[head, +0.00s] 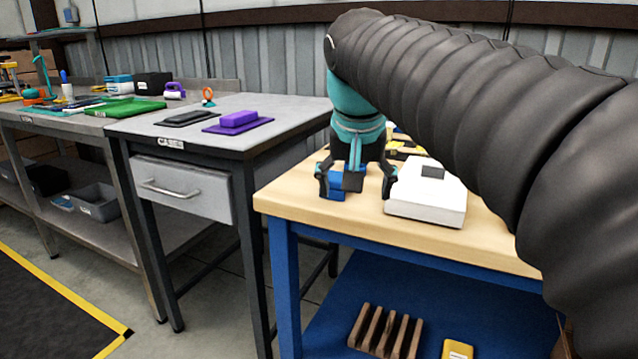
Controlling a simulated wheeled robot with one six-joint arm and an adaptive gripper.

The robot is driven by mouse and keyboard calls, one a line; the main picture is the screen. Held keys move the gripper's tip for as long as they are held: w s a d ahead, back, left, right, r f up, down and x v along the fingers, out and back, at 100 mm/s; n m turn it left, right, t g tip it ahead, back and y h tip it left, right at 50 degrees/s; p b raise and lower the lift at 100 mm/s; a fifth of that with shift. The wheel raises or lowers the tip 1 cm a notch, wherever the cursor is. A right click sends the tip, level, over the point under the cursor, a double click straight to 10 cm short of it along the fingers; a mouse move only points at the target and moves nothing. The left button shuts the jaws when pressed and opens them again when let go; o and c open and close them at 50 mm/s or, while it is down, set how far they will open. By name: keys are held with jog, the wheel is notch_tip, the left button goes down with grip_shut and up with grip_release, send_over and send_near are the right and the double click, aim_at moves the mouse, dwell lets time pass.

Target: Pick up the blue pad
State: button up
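The blue pad (336,187) is on the wooden top of the blue-framed workbench (470,240), near its left end. My gripper (355,186) points down over it with its two dark fingers spread, one on each side of the pad. The left finger is close to the pad's left side, and a gap shows toward the right finger. The gripper's dark middle part hides some of the pad. I cannot tell whether a finger touches it.
A white box (425,203) with a grey square on top stands just right of the right finger. Yellow and black items (405,148) lie behind. A grey table (270,112) at left holds a purple block (239,118) on a purple mat and a black pad (187,118).

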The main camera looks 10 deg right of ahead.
jog(key=w+a+r+m+h, duration=0.15)
jog(key=w+r+m, duration=0.25)
jog(key=w+r, duration=0.5)
jog(key=b, duration=0.3)
send_near(336, 176)
jog(key=shift+g, duration=0.4)
jog(key=x, duration=0.2)
jog(key=w+x, duration=0.1)
jog(key=x, duration=0.2)
jog(key=shift+d+r, duration=0.15)
jog(key=shift+d, duration=0.1)
jog(key=shift+a+b+x, duration=0.15)
jog(key=shift+b+x, duration=0.2)
jog(key=shift+x, duration=0.95)
jog(key=shift+a+b+x, duration=0.15)
jog(key=shift+b+x, duration=0.15)
jog(key=shift+x, duration=1.05)
jog(key=shift+s, duration=0.1)
jog(key=c, duration=0.8)
